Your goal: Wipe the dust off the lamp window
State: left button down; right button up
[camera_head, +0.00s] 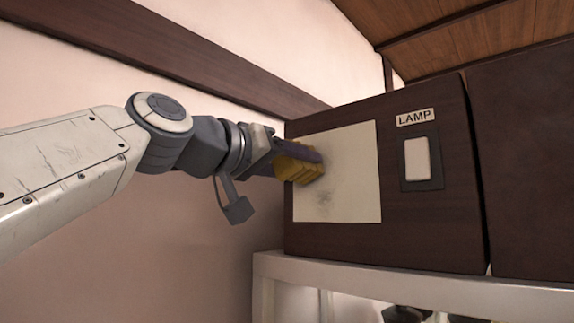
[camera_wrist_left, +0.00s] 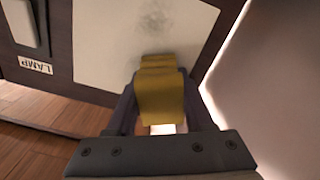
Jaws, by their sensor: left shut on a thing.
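The lamp window (camera_head: 355,165) is a pale panel on the front of a dark wooden box. Grey dust smudges show on it, around its middle and lower part. My left gripper (camera_head: 290,160) is shut on a yellow cloth or sponge (camera_head: 302,170), at the window's left part. In the left wrist view the yellow thing (camera_wrist_left: 160,92) sits between the fingers and its far end overlaps the window (camera_wrist_left: 110,45); I cannot tell for sure whether it touches. A grey dust patch shows just beyond it. My right gripper is not in view.
A light switch (camera_head: 417,158) with a LAMP label (camera_head: 416,117) is right of the window. The box (camera_head: 450,220) stands on a white shelf (camera_head: 400,284). Another dark cabinet (camera_head: 525,160) is at the right. A pale wall (camera_head: 220,270) is at the left.

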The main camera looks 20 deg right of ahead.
aim_at(282, 161)
pick_arm(q)
jog(key=shift+s+a+b, duration=0.25)
jog(key=shift+a+b, duration=0.1)
jog(key=b+v, duration=0.1)
jog(key=v, duration=0.2)
jog(key=shift+s+a, duration=0.1)
jog(key=shift+a, duration=0.05)
jog(key=shift+b+v, duration=0.5)
jog(key=shift+v, duration=0.4)
jog(key=shift+b+v, duration=0.6)
jog(key=shift+v, duration=0.9)
